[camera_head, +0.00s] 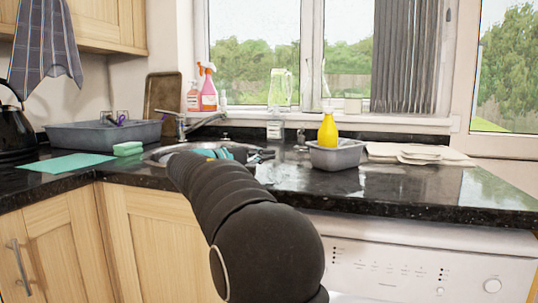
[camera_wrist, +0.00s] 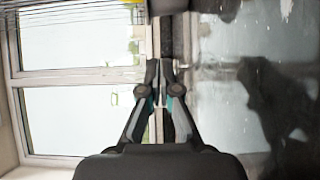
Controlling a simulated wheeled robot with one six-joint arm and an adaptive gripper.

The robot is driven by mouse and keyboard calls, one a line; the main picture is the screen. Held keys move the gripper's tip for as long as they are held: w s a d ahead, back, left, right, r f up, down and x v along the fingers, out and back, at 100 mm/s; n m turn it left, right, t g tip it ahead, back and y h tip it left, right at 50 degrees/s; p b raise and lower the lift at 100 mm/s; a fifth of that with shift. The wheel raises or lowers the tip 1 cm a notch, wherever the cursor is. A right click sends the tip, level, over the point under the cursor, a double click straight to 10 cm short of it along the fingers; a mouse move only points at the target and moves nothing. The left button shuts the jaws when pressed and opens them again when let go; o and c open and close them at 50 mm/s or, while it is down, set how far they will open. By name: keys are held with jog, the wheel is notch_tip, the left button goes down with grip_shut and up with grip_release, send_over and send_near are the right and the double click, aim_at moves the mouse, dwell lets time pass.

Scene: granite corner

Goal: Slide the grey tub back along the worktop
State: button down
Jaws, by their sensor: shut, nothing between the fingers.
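The grey tub (camera_head: 338,158) is small and stands on the black worktop, right of the sink, with a yellow bottle (camera_head: 327,132) upright in it. In the wrist view, a grey piece at the top edge looks like part of the tub (camera_wrist: 168,6), with a bit of yellow beside it. My gripper (camera_head: 268,154) is left of the tub, low over the worktop, with a gap between them. In the wrist view its fingertips (camera_wrist: 158,68) are together with nothing between them. My arm hides part of the sink and worktop.
Folded cloths (camera_head: 418,153) lie right of the tub. Behind it are the window sill (camera_head: 350,121) and a small bottle (camera_head: 301,139). A larger grey basin (camera_head: 100,136), a green sponge (camera_head: 128,149) and a green mat (camera_head: 66,163) are at left. The worktop's front right is clear.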

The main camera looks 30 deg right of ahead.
send_near(310, 151)
jog(key=w+d, duration=0.1)
jog(key=d, duration=0.1)
jog(key=w+d, duration=0.2)
jog(key=shift+w+d+r+p, duration=0.1)
jog(key=shift+r+p, duration=0.05)
jog(key=shift+p, duration=0.25)
jog(key=shift+s+d, duration=0.85)
jog(key=shift+s, duration=0.05)
jog(key=shift+s+d, duration=0.4)
jog(key=shift+d, duration=0.1)
